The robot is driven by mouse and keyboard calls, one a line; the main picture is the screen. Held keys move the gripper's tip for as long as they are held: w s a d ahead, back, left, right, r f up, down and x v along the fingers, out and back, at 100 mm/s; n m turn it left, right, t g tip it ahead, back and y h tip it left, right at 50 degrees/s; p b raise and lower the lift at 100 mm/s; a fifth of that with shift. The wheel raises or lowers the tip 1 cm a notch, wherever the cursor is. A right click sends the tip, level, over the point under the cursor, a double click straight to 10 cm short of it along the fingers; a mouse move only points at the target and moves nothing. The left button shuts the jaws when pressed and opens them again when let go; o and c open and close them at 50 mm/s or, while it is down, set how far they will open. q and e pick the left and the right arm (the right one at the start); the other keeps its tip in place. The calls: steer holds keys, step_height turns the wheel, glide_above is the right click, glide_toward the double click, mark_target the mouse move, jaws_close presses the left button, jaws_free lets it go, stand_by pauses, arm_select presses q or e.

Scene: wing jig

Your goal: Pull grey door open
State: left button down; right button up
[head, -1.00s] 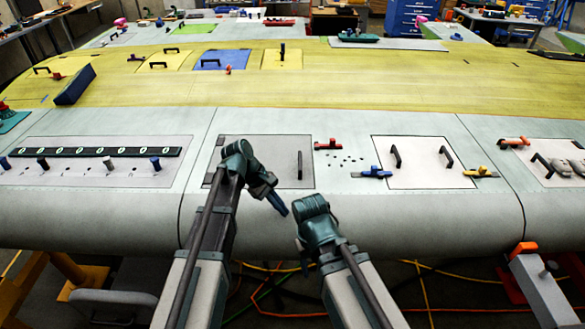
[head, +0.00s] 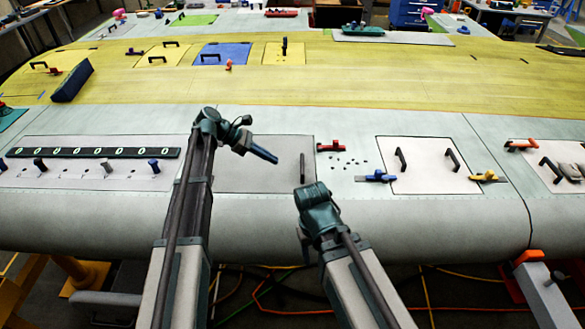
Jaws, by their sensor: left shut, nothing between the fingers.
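The grey door (head: 262,177) is a flat square panel set flush in the wing's front skin in the head view. It looks closed. Its black bar handle (head: 302,167) stands near its right edge. My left gripper (head: 265,155) is shut and empty over the upper middle of the door, pointing right toward the handle but apart from it. My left arm hides the door's left edge. My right gripper (head: 305,245) hangs low in front of the wing's leading edge, below the door; its fingers are mostly hidden behind its wrist.
A red clamp (head: 331,146) sits just right of the door. Farther right is a white panel (head: 428,180) with two black handles, flanked by a blue clamp (head: 376,177) and a yellow clamp (head: 484,177). Left is a numbered strip (head: 94,153) with several pegs.

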mark_target(294, 178)
arm_select(q)
steer(key=shift+s+d+f, duration=0.15)
steer(key=shift+d+f, duration=0.1)
steer(key=shift+f, duration=0.05)
steer(key=b+x, duration=0.5)
steer(key=x, duration=0.3)
steer(key=shift+a+f, duration=0.1)
steer(key=shift+d+f+b, duration=0.3)
steer(key=shift+d+b, duration=0.15)
steer(key=shift+b, duration=0.05)
steer(key=shift+d, duration=0.15)
steer(key=shift+r, duration=0.1)
